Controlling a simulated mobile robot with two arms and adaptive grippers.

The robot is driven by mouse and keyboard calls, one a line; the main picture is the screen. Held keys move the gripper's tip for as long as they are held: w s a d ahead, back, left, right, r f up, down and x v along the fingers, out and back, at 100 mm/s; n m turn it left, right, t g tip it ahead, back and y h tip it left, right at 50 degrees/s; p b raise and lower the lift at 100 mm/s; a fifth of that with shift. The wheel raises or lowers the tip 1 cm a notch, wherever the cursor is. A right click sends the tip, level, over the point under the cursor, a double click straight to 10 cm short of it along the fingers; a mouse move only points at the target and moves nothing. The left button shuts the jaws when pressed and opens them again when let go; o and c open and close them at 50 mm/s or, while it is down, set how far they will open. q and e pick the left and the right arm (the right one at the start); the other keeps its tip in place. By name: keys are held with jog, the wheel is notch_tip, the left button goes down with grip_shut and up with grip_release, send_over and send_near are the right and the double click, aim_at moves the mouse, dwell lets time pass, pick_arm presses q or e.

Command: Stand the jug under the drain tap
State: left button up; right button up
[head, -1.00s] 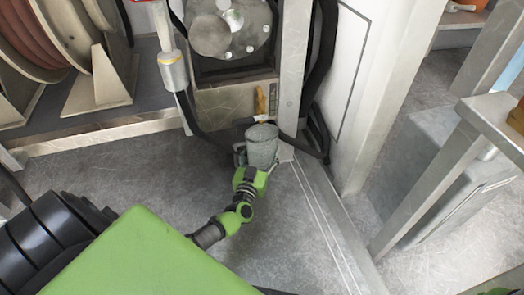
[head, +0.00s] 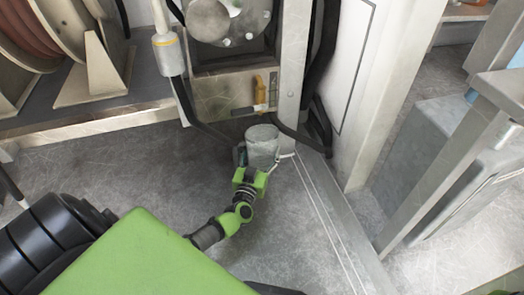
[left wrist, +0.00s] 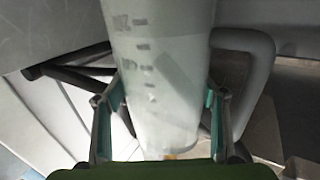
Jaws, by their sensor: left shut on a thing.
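The grey-white jug (head: 262,148) is upright low near the floor, in front of the cabinet base. Its handle shows at its right side. The brass-yellow drain tap (head: 260,90) is on the cabinet front, behind and above the jug in the picture. My left gripper (head: 250,172) is shut on the jug from the near side. In the left wrist view, the jug (left wrist: 160,75) with its dark scale marks fills the space between the fingers (left wrist: 162,115). I cannot tell whether the jug's base touches the floor. My right gripper is not in view.
A hose reel (head: 60,35) stands on a raised shelf at the left. A white-and-grey nozzle (head: 167,52) hangs beside the cabinet. Black hoses (head: 322,110) run down at the cabinet's right. A grey bin (head: 440,160) and metal posts stand at the right. The floor between is clear.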

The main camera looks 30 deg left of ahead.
pick_arm(q)
jog(key=shift+f+b, duration=0.4)
jog(key=shift+f, duration=0.1)
jog(key=o, duration=1.5)
jog(key=shift+f, duration=0.15)
jog(key=shift+s, duration=0.1)
